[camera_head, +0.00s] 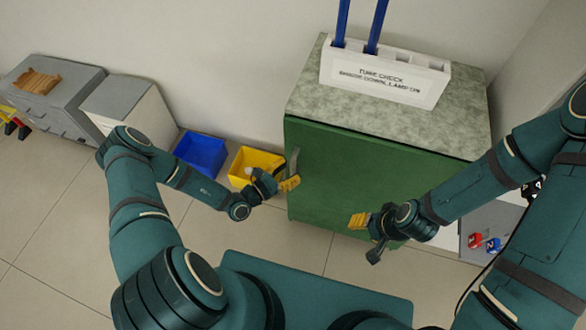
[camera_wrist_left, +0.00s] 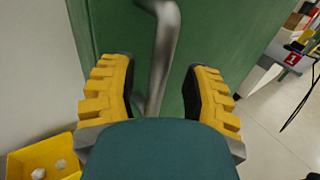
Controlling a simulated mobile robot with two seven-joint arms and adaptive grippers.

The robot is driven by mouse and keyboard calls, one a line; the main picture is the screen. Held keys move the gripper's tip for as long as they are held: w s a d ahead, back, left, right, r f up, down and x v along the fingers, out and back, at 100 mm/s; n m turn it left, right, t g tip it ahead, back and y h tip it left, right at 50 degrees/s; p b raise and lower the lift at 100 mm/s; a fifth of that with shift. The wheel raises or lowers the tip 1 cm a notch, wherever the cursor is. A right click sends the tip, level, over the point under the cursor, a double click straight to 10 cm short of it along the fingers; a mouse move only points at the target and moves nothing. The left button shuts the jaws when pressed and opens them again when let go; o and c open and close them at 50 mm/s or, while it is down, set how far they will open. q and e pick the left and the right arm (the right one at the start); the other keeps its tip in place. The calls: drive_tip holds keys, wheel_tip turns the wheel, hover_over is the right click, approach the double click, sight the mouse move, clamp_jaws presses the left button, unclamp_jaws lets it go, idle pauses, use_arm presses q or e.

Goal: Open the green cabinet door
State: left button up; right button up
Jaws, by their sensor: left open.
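The green cabinet door (camera_head: 335,180) forms the front of the cabinet and looks closed. A grey bar handle (camera_head: 294,162) stands upright near the door's left edge. My left gripper (camera_head: 289,183) is at the lower part of this handle. In the left wrist view, the handle (camera_wrist_left: 162,60) runs down between the two yellow fingers of my left gripper (camera_wrist_left: 160,95), which are open with gaps on both sides. My right gripper (camera_head: 360,222) is in front of the lower right part of the door; its finger opening is unclear.
A white rack (camera_head: 385,78) with blue rods (camera_head: 377,28) stands on the cabinet's speckled top (camera_head: 460,125). A yellow bin (camera_head: 256,160) and a blue bin (camera_head: 201,155) sit on the floor left of the cabinet. Grey drawers (camera_head: 60,95) stand farther left. The tiled floor before the door is mostly clear.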

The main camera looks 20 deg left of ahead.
use_arm(q)
drive_tip(key=shift+x, duration=0.85)
drive_tip(key=shift+o, duration=0.2)
clamp_jaws()
drive_tip(key=shift+s, duration=0.1)
